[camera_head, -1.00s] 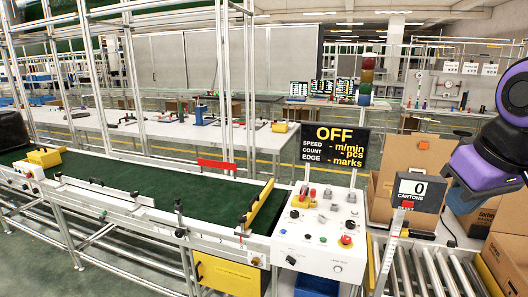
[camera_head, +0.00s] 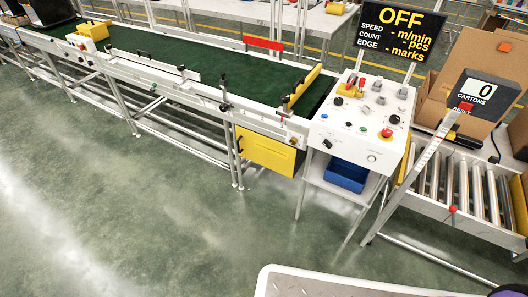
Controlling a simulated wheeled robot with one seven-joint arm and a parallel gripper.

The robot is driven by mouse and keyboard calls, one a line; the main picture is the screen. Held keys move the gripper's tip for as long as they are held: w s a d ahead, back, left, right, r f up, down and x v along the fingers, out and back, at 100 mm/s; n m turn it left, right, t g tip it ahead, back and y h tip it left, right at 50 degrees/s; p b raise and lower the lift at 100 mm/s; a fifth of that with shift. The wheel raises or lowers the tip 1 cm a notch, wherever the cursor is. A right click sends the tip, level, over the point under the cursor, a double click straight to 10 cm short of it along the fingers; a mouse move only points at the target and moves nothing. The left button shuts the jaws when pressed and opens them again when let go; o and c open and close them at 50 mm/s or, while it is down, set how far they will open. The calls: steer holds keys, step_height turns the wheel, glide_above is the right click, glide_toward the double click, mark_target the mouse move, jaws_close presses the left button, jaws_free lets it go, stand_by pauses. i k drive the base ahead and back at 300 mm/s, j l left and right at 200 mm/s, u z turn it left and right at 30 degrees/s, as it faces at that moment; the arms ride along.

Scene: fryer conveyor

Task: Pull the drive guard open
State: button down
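A yellow panel (camera_head: 266,152), which I take to be the drive guard, hangs under the right end of the conveyor (camera_head: 160,72). My gripper is out of view; only a small purple piece of my arm shows at the bottom right corner. Nothing of mine touches the yellow panel.
Right of the panel stands a white control console (camera_head: 362,122) with a blue bin (camera_head: 346,175) beneath it. An OFF display (camera_head: 400,30) rises behind it. A roller conveyor (camera_head: 455,190) and cardboard boxes (camera_head: 478,62) are at right. The green floor (camera_head: 150,220) in front is clear.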

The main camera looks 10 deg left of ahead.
mark_target(279, 157)
steer(key=i+j, duration=0.1)
steer(key=j, duration=0.25)
steer(key=i+j, duration=0.15)
steer(key=j, duration=0.2)
steer(key=i+j, duration=0.1)
steer(key=j, duration=0.3)
steer(key=i+j, duration=0.15)
steer(key=j, duration=0.2)
